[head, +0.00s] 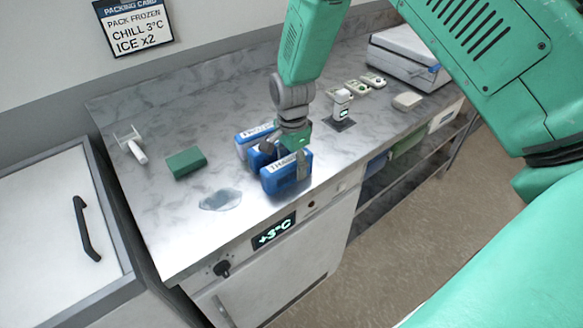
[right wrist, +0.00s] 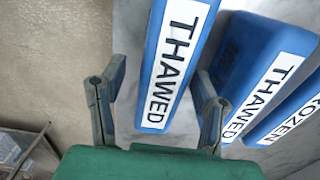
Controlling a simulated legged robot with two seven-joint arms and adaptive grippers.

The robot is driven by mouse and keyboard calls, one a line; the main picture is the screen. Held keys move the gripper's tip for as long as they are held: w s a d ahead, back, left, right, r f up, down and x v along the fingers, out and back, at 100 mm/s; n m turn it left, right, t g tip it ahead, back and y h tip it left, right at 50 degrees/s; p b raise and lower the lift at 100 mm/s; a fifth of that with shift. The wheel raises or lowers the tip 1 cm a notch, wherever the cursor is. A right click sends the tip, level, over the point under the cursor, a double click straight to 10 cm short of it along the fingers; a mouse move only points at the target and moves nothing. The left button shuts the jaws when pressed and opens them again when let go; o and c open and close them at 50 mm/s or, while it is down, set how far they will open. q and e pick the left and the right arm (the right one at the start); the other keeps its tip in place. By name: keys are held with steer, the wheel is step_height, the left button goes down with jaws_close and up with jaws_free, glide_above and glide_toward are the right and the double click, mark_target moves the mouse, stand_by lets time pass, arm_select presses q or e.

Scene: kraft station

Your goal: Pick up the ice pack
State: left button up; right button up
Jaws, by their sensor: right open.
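Three blue ice packs with white labels stand close together on the marbled counter. The front pack (head: 286,178) is labelled THAWED; it also shows in the right wrist view (right wrist: 153,118). Behind it are a second THAWED pack (right wrist: 235,65), partly hidden by my gripper in the head view, and a FROZEN pack (right wrist: 307,112), cut off at the right wrist view's edge. My right gripper (head: 293,150) is open over the front pack. In the right wrist view its fingers (right wrist: 160,88) are on either side of that pack; contact cannot be told. My left gripper is out of view.
A wet patch (head: 221,200) and a green block (head: 186,162) lie left of the packs. A white-handled tool (head: 136,148) is farther left. A small device (head: 342,105) and a white case (head: 408,58) are at the right. A wall card (head: 137,24) reads "PACK FROZEN".

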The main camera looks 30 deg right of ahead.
steer(key=shift+w+a+f, duration=0.1)
steer(key=shift+a+f, duration=0.55)
steer(key=shift+f, duration=0.2)
steer(key=shift+a, duration=0.3)
steer(key=shift+a+r, duration=0.1)
steer(key=shift+a, duration=0.1)
steer(key=shift+d, duration=0.15)
steer(key=c, duration=0.7)
steer(key=shift+d, duration=0.25)
jaws_close()
steer(key=shift+d+f, duration=0.2)
steer(key=shift+d, duration=0.2)
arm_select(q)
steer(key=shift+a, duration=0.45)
arm_select(e)
steer(key=shift+r, duration=0.1)
